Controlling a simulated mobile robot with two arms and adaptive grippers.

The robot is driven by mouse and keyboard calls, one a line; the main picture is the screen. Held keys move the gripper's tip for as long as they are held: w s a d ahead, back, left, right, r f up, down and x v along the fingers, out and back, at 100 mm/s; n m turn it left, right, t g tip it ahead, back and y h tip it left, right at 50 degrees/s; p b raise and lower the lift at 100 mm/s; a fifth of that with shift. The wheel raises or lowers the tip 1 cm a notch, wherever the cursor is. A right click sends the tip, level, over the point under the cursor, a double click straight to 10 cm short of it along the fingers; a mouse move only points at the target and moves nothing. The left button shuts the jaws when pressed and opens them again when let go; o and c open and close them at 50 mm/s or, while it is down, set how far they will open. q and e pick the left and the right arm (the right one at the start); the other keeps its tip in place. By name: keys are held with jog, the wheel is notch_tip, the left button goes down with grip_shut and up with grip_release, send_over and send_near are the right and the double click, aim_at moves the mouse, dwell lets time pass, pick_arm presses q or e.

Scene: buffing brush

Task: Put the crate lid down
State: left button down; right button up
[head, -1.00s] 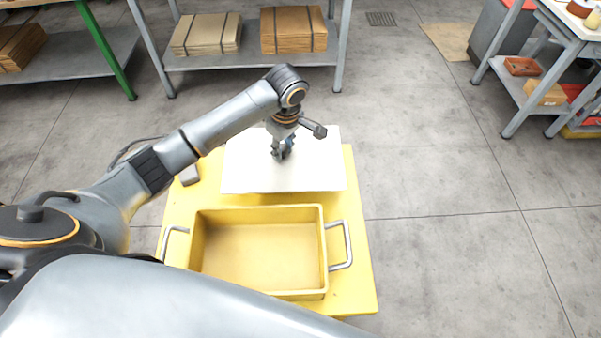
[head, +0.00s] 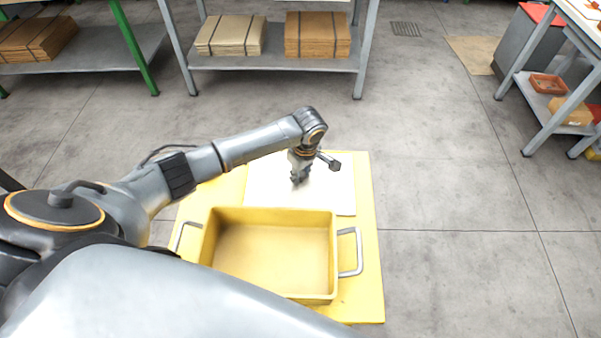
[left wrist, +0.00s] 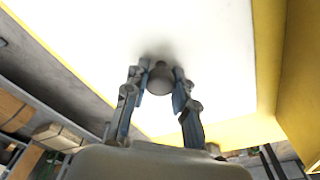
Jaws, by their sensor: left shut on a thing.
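The crate lid (head: 325,192) is a flat white plate over the far part of the yellow tabletop, just beyond the crate. It looks level and low; I cannot tell whether its underside touches the top. My left gripper (head: 299,181) points down at the lid's middle. In the left wrist view, the gripper's fingers (left wrist: 158,82) are shut on the round grey knob (left wrist: 161,72) of the white lid (left wrist: 200,45). The yellow crate (head: 334,262) stands open and empty, nearer to me. My right gripper is out of view.
The yellow tabletop (head: 363,300) has a narrow bare strip right of the lid and crate. The crate has metal handles (head: 358,252) at both ends. Shelves with cardboard stacks (head: 317,36) stand behind, and a workbench at the far right. The floor between is clear.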

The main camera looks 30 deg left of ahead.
aim_at(304, 184)
pick_arm(q)
jog(key=shift+f, duration=0.1)
jog(key=c, duration=1.1)
grip_release()
jog(key=shift+r, duration=0.2)
jog(key=r, duration=0.4)
jog(key=d+r, duration=0.1)
jog(key=r, duration=0.6)
jog(key=shift+s+d+r, duration=0.2)
jog(key=shift+s+r, duration=0.05)
jog(key=shift+r, duration=0.15)
